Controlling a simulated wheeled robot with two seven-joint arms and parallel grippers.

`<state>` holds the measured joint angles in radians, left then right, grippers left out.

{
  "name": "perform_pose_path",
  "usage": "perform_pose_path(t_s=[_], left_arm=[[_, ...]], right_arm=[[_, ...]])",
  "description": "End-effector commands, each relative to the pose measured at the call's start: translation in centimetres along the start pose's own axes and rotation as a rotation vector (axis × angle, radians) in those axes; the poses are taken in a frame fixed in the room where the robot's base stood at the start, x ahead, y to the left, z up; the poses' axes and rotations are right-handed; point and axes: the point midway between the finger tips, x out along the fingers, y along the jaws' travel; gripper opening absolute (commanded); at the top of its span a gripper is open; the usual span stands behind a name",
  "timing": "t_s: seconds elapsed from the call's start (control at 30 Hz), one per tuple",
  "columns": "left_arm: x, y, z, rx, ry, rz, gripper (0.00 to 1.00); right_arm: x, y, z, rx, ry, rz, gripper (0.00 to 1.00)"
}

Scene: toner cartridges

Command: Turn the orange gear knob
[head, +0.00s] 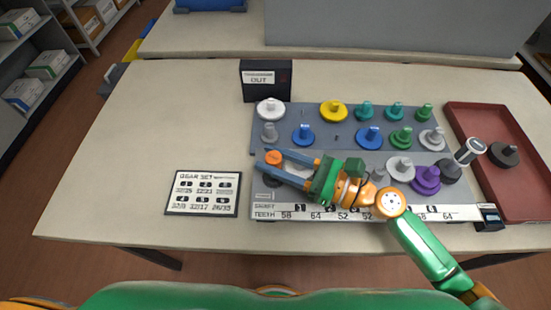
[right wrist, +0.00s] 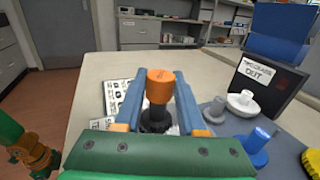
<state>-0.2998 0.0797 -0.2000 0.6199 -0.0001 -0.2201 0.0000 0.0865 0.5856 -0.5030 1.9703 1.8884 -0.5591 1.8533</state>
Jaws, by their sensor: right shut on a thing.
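The orange gear knob (head: 272,157) is at the left end of the grey gear board (head: 337,137), on top of a dark gear (head: 271,181). In the right wrist view the orange knob (right wrist: 160,88) stands upright between the two blue fingers, with the black toothed gear (right wrist: 157,120) below it. My right gripper (head: 273,159) reaches in from the right, low over the board, and is shut on the orange knob. Part of the dark gear is hidden by the fingers.
Several gears with coloured knobs, such as yellow (head: 333,108) and purple (head: 426,178), stand close by on the board. A black box marked OUT (head: 265,80) stands behind. A printed gear card (head: 203,193) lies to the left. A red tray (head: 519,208) is at right.

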Motion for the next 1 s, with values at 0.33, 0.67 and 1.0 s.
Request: perform_pose_path(t_s=[0.33,0.67,1.0], left_arm=[[0.0,0.0,0.0,0.000,0.000,0.000,1.00],[0.4,0.0,0.1,0.000,0.000,0.000,1.00],[2.8,0.0,0.3,0.000,0.000,-0.001,1.00]], right_arm=[[0.0,0.0,0.0,0.000,0.001,0.000,0.69],[-0.7,0.0,-0.3,0.001,0.003,-0.002,0.69],[-6.8,0.0,-0.3,0.001,0.003,0.000,0.69]])
